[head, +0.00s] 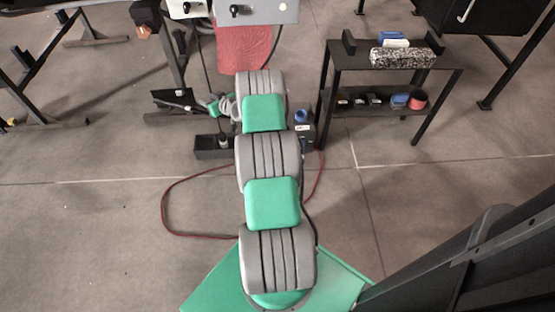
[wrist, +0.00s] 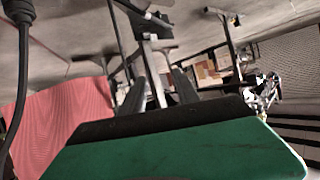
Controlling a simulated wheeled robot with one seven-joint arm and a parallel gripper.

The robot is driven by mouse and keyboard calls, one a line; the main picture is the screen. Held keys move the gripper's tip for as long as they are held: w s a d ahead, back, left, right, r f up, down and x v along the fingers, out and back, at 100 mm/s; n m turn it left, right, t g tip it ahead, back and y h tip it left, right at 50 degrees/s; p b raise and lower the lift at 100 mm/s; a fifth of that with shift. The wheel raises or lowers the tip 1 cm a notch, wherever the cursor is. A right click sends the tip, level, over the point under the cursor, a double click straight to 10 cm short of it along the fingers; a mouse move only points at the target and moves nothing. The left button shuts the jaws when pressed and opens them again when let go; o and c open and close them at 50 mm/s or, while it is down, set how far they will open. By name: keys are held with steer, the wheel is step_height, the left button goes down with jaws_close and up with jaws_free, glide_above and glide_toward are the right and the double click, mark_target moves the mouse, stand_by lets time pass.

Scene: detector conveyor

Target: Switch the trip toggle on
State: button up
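In the head view, a light grey panel (head: 265,13) at the top edge carries a black toggle-like part (head: 240,11). A second pale box (head: 180,12) to its left carries another small black part (head: 187,7). I cannot tell which is the trip toggle or what position either is in. My gripper is hidden behind my arm in the head view. In the wrist view, my gripper (wrist: 158,88) shows two dark fingers standing apart beyond the green hand. A grey post shows between them in the background, and I see nothing held. No toggle is clear in the wrist view.
A red cloth (head: 243,48) hangs below the panel. A black two-level stand (head: 390,82) at the right holds a speckled block (head: 402,58) and small items. A black bin (head: 213,147) and a red cable (head: 163,205) lie on the floor. The left floor is mostly clear.

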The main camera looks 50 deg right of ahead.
steer(key=s+d+f+m+h+b, duration=0.1)
steer(key=s+d+f+b, duration=0.15)
steer(key=f, duration=0.35)
steer(key=s+d+f+m+t+h+b, duration=0.1)
steer(key=s+d+f+h, duration=0.15)
steer(key=f, duration=0.35)
steer(key=s+d+f+m+h+b, duration=0.1)
steer(key=s+d+f+b, duration=0.1)
steer(key=s+d+f, duration=0.3)
steer(key=s+d+f+m+g+h+b, duration=0.15)
steer(key=s+f+m+h+b, duration=0.5)
steer(key=s+f, duration=1)
steer(key=b+x, duration=0.2)
steer(key=x, duration=0.6)
steer(key=shift+d+f+n+b, duration=0.2)
steer(key=shift+d+n+b, duration=0.05)
steer(key=shift+n+b, duration=0.2)
steer(key=shift+w, duration=0.1)
steer(key=shift+c, duration=0.2)
jaws_close()
